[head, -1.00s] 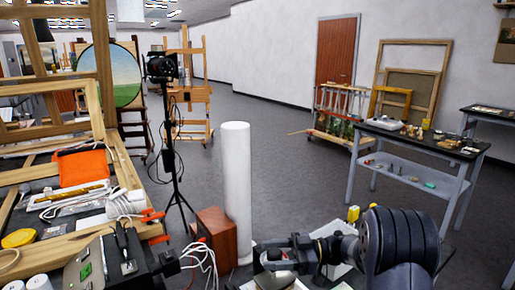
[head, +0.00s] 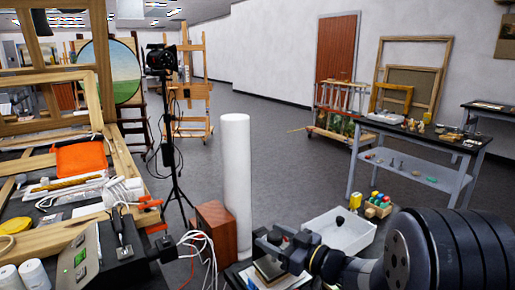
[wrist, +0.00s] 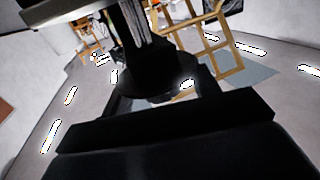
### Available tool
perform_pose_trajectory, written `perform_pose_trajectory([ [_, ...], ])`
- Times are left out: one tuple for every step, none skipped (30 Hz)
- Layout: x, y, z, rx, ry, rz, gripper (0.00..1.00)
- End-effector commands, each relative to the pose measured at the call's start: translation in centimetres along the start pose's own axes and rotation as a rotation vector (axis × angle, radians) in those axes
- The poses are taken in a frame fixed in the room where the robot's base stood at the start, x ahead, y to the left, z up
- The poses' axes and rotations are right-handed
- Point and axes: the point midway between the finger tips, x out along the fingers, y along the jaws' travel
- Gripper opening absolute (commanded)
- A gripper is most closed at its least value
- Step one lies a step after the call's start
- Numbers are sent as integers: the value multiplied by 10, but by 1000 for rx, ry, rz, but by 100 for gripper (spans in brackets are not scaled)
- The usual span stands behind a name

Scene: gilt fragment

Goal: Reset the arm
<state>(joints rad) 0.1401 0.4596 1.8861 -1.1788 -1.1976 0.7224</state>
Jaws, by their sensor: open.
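My arm comes in from the lower right of the head view. My gripper (head: 268,248) is at its left end, open, above the near worktop and left of a white tray. I see nothing held in it. A small dark, gold-edged piece (head: 270,268) shows just below the gripper; I cannot tell its exact shape or whether they touch. The wrist view is mostly filled by dark parts of my own arm, with the room tilted behind them. The fingertips cannot be made out there.
The white tray (head: 345,232) holds a small dark item, with coloured bottles (head: 378,203) beyond. A white roll (head: 236,180) and a brown box (head: 214,228) stand left of the gripper. A cluttered bench (head: 135,262) fills the left. Open floor (head: 285,150) lies beyond.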

Motion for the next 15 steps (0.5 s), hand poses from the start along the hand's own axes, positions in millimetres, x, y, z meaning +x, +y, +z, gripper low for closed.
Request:
perform_pose_trajectory([
  [0, -2, 3, -4, 2, 31, 57],
  [0, -2, 3, -3, 2, 51, 57],
  [0, -2, 3, -2, 2, 78, 57],
  [0, -2, 3, -2, 2, 98, 57],
  [1, -2, 3, -3, 2, 116, 57],
  [1, -2, 3, -4, 2, 141, 57],
  [1, -2, 3, -3, 3, 160, 57],
  [0, -2, 3, -1, 3, 178, 57],
  [0, -1, 3, -2, 3, 201, 57],
  [1, -1, 3, -3, 2, 218, 57],
  [1, -2, 3, -2, 3, 235, 57],
  [0, -1, 3, -1, 3, 257, 57],
  [0, -1, 2, -3, 3, 273, 57],
  [1, -1, 2, -2, 3, 288, 57],
  [0, -1, 3, -1, 3, 308, 57],
])
